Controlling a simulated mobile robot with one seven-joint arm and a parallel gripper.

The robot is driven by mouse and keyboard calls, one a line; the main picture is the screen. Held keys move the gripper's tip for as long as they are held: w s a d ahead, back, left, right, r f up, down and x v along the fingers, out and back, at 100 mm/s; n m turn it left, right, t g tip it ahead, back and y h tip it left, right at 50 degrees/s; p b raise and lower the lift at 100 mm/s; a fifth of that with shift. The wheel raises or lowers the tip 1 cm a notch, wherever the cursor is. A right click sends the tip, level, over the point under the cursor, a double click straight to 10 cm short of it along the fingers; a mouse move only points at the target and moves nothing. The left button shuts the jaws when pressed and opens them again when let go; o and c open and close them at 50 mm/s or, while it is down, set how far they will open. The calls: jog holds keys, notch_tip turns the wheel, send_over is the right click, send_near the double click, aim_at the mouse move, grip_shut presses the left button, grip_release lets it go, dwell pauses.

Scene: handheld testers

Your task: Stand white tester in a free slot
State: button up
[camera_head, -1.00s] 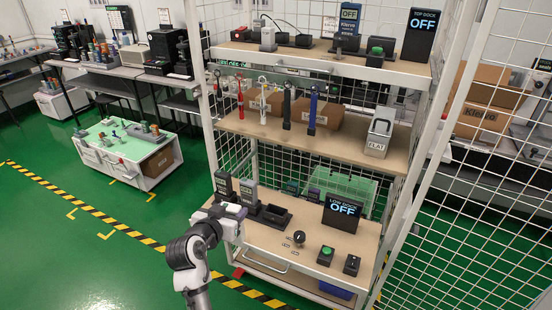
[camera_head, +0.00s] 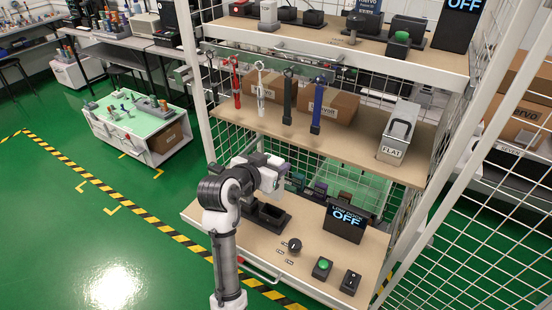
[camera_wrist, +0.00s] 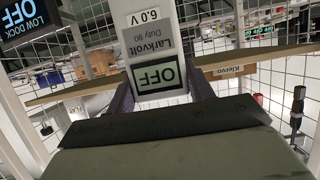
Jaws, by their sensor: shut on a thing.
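My gripper (camera_head: 276,165) is raised over the back of the lower shelf in the head view. In the wrist view its fingers (camera_wrist: 160,98) are shut on a pale, whitish tester (camera_wrist: 160,45). That tester has a grey label and an OFF display, and reads upside down there. In the head view it is mostly hidden by my gripper. A black dock holder (camera_head: 267,216) with an empty slot stands on the lower shelf, just below my gripper. My arm hides the dock's left part. Another pale tester (camera_head: 268,14) stands on the top shelf among black holders (camera_head: 312,17).
The low dock screen (camera_head: 345,219) reads OFF, right of the holder. A black knob (camera_head: 294,245), a green button (camera_head: 322,267) and a black switch (camera_head: 350,281) are in front. Tools hang beneath the top shelf. A FLAT bin (camera_head: 396,135) stands on the middle shelf above.

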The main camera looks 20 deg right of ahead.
jog(key=shift+s+a, duration=0.1)
jog(key=shift+a, duration=0.05)
jog(key=b, duration=0.4)
send_over(271, 197)
jog(key=shift+w+d+f, duration=0.15)
jog(key=shift+w+f, duration=0.05)
jog(key=shift+f, duration=1.25)
jog(key=shift+w+d+f, duration=0.1)
jog(key=shift+w+f, duration=0.05)
jog(key=shift+f, duration=1.3)
jog(key=shift+f+b, duration=2)
jog(key=shift+f, duration=0.55)
jog(key=o, duration=1.5)
jog(key=b+v, duration=0.1)
jog(key=v, duration=1.3)
